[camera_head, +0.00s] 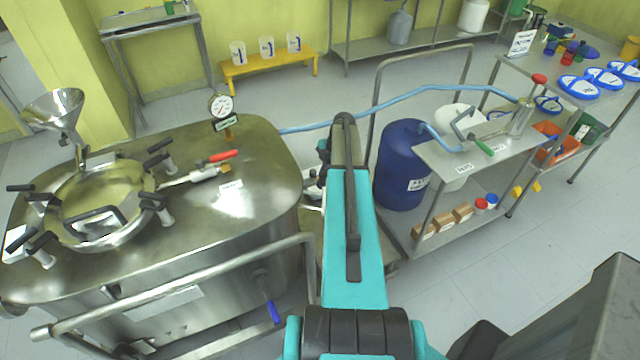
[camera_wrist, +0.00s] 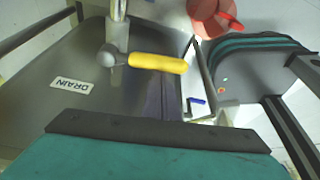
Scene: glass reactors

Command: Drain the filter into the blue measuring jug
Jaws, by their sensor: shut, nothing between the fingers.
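In the wrist view a steel surface (camera_wrist: 120,80) carries a DRAIN label (camera_wrist: 70,84) beside a valve with a yellow handle (camera_wrist: 158,63). In the head view a bench at right bears a FILTER label (camera_head: 463,168), with a steel fitting and a green handle (camera_head: 483,146). A small blue vessel (camera_head: 551,47) stands on the table at far right; I cannot tell if it is the measuring jug. My gripper is hidden in the head view behind my arm.
A steel reactor (camera_head: 260,170) with a front rail fills the left. A blue drum (camera_head: 402,165) stands right of my arm. Pale jugs (camera_head: 266,47) stand on a yellow bench (camera_head: 265,67). A red vessel (camera_wrist: 210,15) shows behind the valve. Floor at back centre is clear.

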